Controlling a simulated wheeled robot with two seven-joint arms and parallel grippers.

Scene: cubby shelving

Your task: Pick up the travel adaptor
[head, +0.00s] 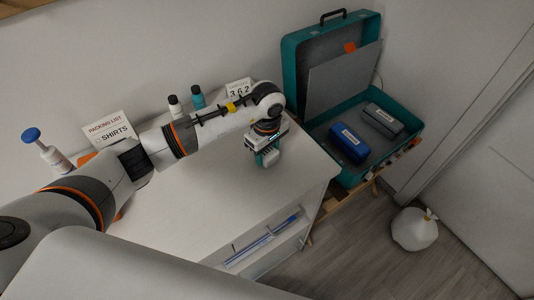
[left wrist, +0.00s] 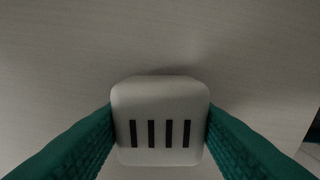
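The travel adaptor is a small white rounded block with several black slots (left wrist: 160,108). In the left wrist view it sits between the two green fingers of my left gripper (left wrist: 160,130), which touch its sides. In the head view the left gripper (head: 266,157) points down over the right part of the white cabinet top, and the white adaptor (head: 270,157) shows at its fingers. I cannot tell whether the adaptor still rests on the surface. My right gripper does not show.
A teal open suitcase (head: 408,103) with a blue case (head: 348,143) and a grey case (head: 383,118) stands right of the cabinet (head: 200,215). Bottles (head: 196,97), a packing list sign (head: 107,130) and a number card (head: 238,88) stand along the back. A white bag (head: 414,230) lies on the floor.

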